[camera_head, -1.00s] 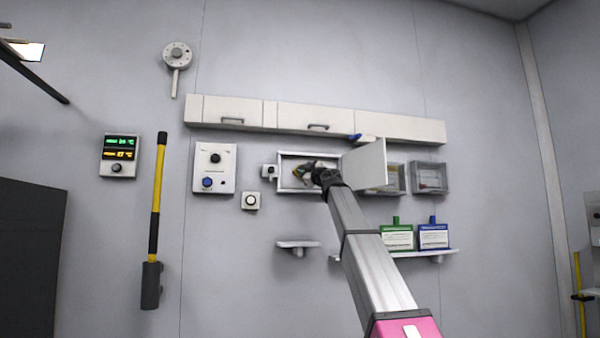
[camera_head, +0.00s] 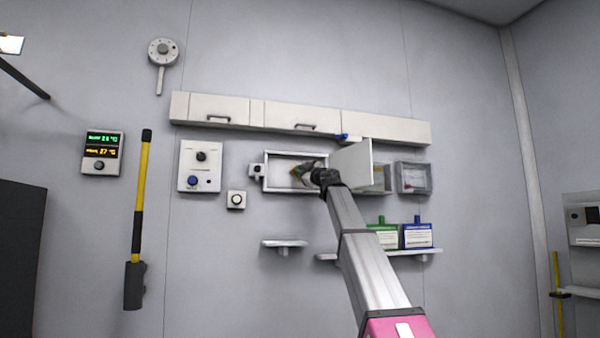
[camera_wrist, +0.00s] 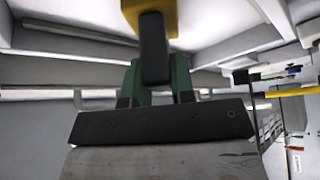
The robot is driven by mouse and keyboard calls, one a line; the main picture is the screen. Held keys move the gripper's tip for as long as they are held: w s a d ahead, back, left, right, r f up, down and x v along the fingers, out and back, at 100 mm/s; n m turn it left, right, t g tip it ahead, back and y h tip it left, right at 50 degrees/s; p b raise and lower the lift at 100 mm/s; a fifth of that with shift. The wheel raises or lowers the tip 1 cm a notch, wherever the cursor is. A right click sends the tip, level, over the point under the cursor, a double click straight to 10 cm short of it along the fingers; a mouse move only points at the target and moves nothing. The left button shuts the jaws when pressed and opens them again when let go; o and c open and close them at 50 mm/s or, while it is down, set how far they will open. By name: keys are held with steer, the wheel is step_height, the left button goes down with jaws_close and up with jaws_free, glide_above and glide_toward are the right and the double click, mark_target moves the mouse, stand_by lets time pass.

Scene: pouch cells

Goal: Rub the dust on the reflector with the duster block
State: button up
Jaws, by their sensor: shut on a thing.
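My gripper (camera_head: 305,172) is at the open white-framed wall box (camera_head: 266,172), in front of its right part. In the wrist view my gripper (camera_wrist: 154,78) has green fingers closed on the black grip of a yellow block, which I take for the duster block (camera_wrist: 129,14). Only part of the block shows, at the top edge. In the head view the block is a small yellow patch, partly hidden by my gripper. I cannot make out the reflector or any dust. Whether the block touches a surface cannot be told.
The box's open door (camera_head: 352,165) stands out just right of my gripper. A control panel (camera_head: 200,166) is to the left and a cabinet row (camera_head: 320,119) above. Below are a small empty shelf (camera_head: 284,243) and a shelf with green (camera_head: 383,236) and blue (camera_head: 418,235) containers.

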steer(key=shift+a, duration=0.1)
steer(key=a, duration=0.2)
steer(key=s+a, duration=0.1)
steer(key=a, duration=0.1)
steer(key=s+a, duration=0.1)
steer(key=a, duration=0.2)
stand_by(0.6)
steer(key=s+d, duration=0.1)
steer(key=s, duration=0.4)
steer(key=shift+s+d, duration=0.4)
steer(key=shift+s, duration=0.1)
stand_by(0.4)
steer(key=s, duration=0.2)
steer(key=shift+s+d, duration=0.35)
steer(key=shift+d, duration=0.05)
stand_by(0.5)
